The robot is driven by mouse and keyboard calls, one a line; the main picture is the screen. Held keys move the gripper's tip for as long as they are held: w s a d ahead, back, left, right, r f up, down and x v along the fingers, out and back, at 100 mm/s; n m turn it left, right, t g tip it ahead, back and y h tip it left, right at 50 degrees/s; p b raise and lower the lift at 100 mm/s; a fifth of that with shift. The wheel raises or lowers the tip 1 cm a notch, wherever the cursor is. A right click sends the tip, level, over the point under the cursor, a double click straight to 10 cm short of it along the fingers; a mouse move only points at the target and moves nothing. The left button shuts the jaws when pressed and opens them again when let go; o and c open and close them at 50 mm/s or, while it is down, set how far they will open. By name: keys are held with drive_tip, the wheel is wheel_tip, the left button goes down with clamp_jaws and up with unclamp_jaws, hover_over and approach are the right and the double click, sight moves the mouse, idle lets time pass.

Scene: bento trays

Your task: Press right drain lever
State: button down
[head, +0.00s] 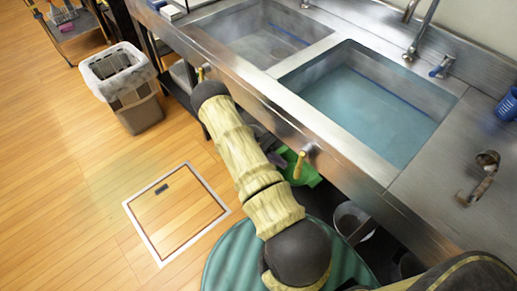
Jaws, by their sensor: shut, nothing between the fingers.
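The right drain lever (299,165) is a short yellow handle below a round metal mount on the front face of the steel counter. It points down and slightly left. It belongs to the right sink basin (400,165), which holds bluish water. A second, similar lever (202,73) sits farther left on the same front face, under the left basin (228,52). My beige and black arm crosses the middle of the view, just left of the right lever. I cannot make out my gripper; it is out of sight beyond or behind the arm.
A green object (310,178) lies under the counter behind the right lever. A bucket (350,218) stands below the counter. A trash bin (135,100) stands on the wooden floor at left, near a framed floor hatch (145,238).

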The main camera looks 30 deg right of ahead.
drive_tip(key=b+v, duration=0.1)
drive_tip(key=v, duration=1)
drive_tip(key=shift+f+b, duration=0.4)
drive_tip(key=shift+r, duration=0.1)
drive_tip(key=s+a+r+m+t+y, duration=0.2)
drive_tip(key=s+a+r+t+y, duration=0.1)
drive_tip(key=s+a+r+t, duration=0.5)
drive_tip(key=s+a+r+m+t+y, duration=0.2)
drive_tip(key=s+a+r+t+y, duration=0.15)
drive_tip(key=a+r+t, duration=0.55)
wheel_tip(320, 180, up, 21)
drive_tip(key=d+t+p, duration=0.1)
drive_tip(key=d+p, duration=0.1)
drive_tip(key=p, duration=1.7)
drive_tip(key=shift+d+t, duration=0.25)
drive_tip(key=shift+t, duration=0.05)
drive_tip(key=shift+s, duration=0.1)
